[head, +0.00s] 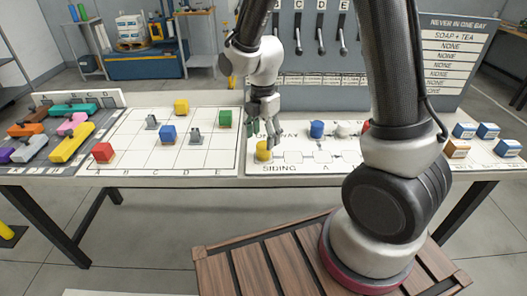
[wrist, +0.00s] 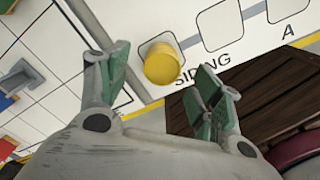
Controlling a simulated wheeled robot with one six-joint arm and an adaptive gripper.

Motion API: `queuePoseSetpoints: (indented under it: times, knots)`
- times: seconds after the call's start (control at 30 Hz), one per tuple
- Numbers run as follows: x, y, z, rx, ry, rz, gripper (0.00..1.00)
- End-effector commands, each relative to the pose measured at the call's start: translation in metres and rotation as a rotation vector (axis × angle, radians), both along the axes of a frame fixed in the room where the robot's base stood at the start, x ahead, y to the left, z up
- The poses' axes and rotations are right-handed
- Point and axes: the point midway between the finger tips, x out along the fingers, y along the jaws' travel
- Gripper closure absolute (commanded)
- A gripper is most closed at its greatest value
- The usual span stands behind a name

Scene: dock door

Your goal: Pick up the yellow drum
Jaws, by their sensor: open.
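The yellow drum (head: 263,150) stands on the white board at the left end of the row marked SIDING. In the wrist view the yellow drum (wrist: 163,64) shows beyond and between the green-padded fingers. My gripper (head: 262,122) is above the drum, pointing down, with its fingers apart. In the wrist view my gripper (wrist: 160,88) is open and empty, one finger on each side of the drum in the picture. I cannot tell how much height separates the fingertips from the drum.
A blue drum (head: 317,129) and a white drum (head: 342,130) stand right of the yellow one, and something red is partly hidden by my arm. A grid board (head: 130,153) with coloured blocks and grey pieces lies left. A panel with levers (head: 320,40) rises behind.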

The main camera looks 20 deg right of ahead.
Motion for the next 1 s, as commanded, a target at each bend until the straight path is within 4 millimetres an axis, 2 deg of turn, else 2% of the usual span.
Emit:
queuePoseSetpoints:
  times: [0.3,0.6,0.67,0.9,1.0]
  knots:
    - [-0.004,-0.001,-0.046,-0.001,0.003,-0.003,0.34]
    - [-0.003,-0.001,-0.053,0.0,-0.001,-0.004,0.34]
    - [-0.003,-0.001,-0.053,0.0,-0.001,-0.004,0.44]
    - [-0.003,-0.001,-0.053,0.0,-0.001,-0.004,0.85]
    - [-0.003,-0.001,-0.053,0.0,-0.001,-0.004,0.86]
